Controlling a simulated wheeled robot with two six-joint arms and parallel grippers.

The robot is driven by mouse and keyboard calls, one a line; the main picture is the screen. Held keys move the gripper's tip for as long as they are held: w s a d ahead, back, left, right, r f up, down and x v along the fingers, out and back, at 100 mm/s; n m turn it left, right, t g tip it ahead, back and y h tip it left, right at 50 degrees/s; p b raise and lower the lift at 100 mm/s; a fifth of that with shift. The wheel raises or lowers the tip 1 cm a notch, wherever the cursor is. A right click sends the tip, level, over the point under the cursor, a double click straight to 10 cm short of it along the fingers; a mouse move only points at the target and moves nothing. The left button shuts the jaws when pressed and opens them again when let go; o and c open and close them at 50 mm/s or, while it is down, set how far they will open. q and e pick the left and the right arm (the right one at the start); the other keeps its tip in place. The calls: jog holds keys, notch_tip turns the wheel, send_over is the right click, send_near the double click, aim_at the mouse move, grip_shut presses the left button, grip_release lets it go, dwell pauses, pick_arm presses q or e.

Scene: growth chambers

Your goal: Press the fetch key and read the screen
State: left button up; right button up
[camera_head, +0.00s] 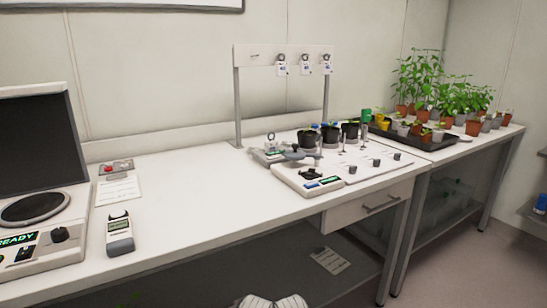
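No key can be read as the fetch key from here. A handheld meter (119,236) with a small grey-green screen lies on the bench at the left; its text is too small to read. A larger device (42,225) at the left edge has a raised dark lid, a round dark plate, a black knob and a lit screen (18,240) reading "READY". A white instrument (308,179) on the middle of the bench has a lit greenish display and a small blue part; its text is unreadable. Neither of my grippers is in view.
A small box with red buttons (115,167) and a paper sheet (118,189) lie behind the meter. A rack (284,56) with hanging tags stands at the back. Dark pots (307,139) and many potted plants (424,80) fill the right. The bench between meter and instrument is clear.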

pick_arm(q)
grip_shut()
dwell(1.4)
